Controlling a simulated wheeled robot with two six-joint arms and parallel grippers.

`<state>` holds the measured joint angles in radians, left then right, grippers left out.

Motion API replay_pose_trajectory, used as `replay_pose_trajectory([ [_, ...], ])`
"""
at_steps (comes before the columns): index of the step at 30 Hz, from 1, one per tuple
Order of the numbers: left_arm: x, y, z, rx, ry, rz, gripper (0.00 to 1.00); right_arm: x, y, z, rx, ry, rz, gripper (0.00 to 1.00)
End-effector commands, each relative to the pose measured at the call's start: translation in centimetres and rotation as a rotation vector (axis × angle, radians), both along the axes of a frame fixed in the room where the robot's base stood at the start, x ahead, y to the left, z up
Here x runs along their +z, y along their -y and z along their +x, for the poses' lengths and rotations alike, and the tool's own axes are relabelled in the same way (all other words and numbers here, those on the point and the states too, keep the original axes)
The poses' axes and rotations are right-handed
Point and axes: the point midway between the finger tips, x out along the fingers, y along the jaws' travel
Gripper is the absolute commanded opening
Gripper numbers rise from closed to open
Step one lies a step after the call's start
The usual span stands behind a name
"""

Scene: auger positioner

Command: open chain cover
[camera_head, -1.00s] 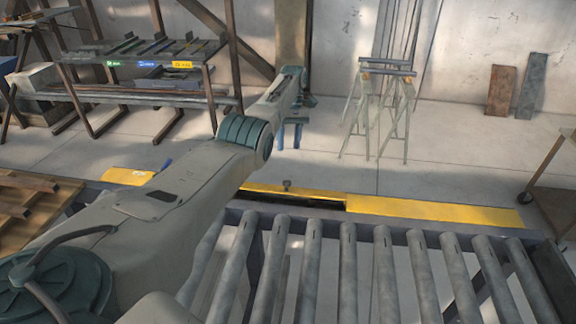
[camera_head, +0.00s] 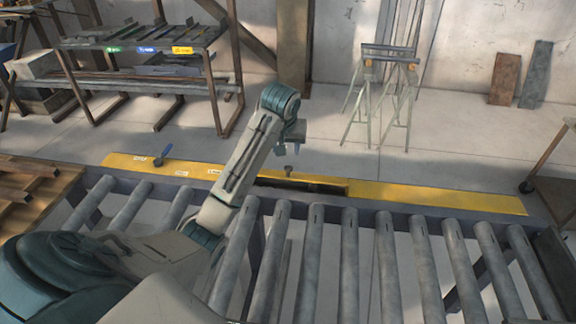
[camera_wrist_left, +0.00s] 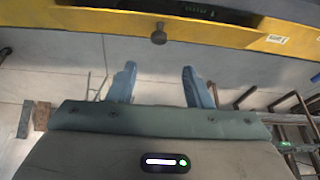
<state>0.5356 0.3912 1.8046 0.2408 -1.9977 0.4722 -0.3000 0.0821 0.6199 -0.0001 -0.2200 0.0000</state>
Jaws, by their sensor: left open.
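A long yellow cover strip (camera_head: 430,197) runs along the far side of the roller conveyor. A small knob (camera_head: 288,171) stands up near its middle, beside a dark slot (camera_head: 315,187). In the left wrist view the yellow strip (camera_wrist_left: 90,22), the knob (camera_wrist_left: 158,35) and the dark slot (camera_wrist_left: 205,11) lie across the top. My left gripper (camera_head: 287,149) hangs just beyond the knob. In the wrist view its blue fingers (camera_wrist_left: 160,75) are spread and empty, with the knob in line with the gap but apart from them. My right gripper is out of view.
The roller conveyor (camera_head: 380,265) fills the front. A blue-handled lever (camera_head: 162,155) stands on the strip's left part. A rack of bars (camera_head: 140,65) stands back left, and a trestle (camera_head: 385,95) stands behind. Open floor lies between.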

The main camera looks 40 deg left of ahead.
Motion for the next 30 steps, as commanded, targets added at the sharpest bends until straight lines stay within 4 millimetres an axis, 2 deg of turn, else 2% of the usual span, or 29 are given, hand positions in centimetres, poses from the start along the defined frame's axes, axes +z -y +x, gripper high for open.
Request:
replay_pose_trajectory([
  [3,0.1,0.5,-0.7,-0.026,0.017,0.011,0.46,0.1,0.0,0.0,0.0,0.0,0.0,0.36],
  [7,-0.7,0.4,-0.5,-0.028,0.015,0.012,0.46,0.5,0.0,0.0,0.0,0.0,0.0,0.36],
  [21,-8.0,-1.0,2.4,-0.026,0.016,0.011,0.46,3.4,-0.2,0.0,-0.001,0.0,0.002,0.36],
  [25,-9.2,-1.2,2.8,-0.026,0.017,0.011,0.46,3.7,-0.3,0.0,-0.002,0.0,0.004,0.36],
  [30,-9.7,-1.3,3.0,-0.027,0.02,0.012,0.46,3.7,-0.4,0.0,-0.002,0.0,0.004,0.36],
])
